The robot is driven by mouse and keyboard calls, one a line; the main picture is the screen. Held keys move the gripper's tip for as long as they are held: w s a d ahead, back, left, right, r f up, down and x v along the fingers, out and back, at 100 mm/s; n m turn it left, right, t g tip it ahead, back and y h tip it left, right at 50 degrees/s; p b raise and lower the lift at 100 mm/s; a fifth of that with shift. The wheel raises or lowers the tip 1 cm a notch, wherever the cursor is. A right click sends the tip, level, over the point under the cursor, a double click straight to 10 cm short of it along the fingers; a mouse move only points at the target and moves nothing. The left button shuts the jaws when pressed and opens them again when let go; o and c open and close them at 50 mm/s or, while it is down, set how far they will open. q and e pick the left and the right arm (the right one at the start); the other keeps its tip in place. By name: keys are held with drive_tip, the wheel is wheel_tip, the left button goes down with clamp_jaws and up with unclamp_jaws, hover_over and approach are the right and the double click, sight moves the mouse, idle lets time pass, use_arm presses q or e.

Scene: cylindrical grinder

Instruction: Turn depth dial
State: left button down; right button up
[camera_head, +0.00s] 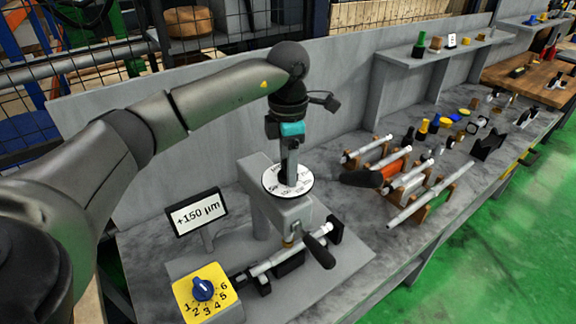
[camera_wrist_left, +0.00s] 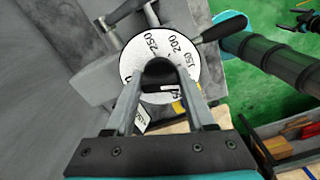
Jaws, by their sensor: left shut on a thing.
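The depth dial (camera_head: 289,180) is a white disc with black numbers, lying flat on top of the grey grinder head (camera_head: 286,212). In the left wrist view the dial (camera_wrist_left: 130,62) shows 250, 200 and 150 along its far edge. My left gripper (camera_head: 291,175) comes down from above onto the middle of the dial. Its fingers are shut on the dial's centre, where a dark rounded knob (camera_wrist_left: 158,68) shows between them. The fingers hide part of the disc. A small display (camera_head: 197,212) reads +150 µm. My right gripper is not in view.
A yellow panel (camera_head: 213,301) with a blue knob (camera_head: 203,288) and numbers 1 to 6 stands at the front left. A metal shaft (camera_head: 275,262) and a black-handled lever (camera_head: 319,250) sit below the dial. Racks with rods (camera_head: 430,198) stand right.

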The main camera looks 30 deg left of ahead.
use_arm(q)
drive_tip(key=shift+n, duration=2)
drive_tip(key=shift+c, duration=1.4)
unclamp_jaws()
wheel_tip(320, 180, up, 7)
drive_tip(key=shift+w+r+b, duration=0.1)
drive_tip(key=shift+r+b, duration=0.1)
drive_tip(key=shift+b, duration=0.3)
wheel_tip(320, 180, up, 8)
drive_tip(key=p, duration=0.1)
drive_tip(key=shift+p, duration=0.35)
drive_tip(key=shift+f, duration=0.1)
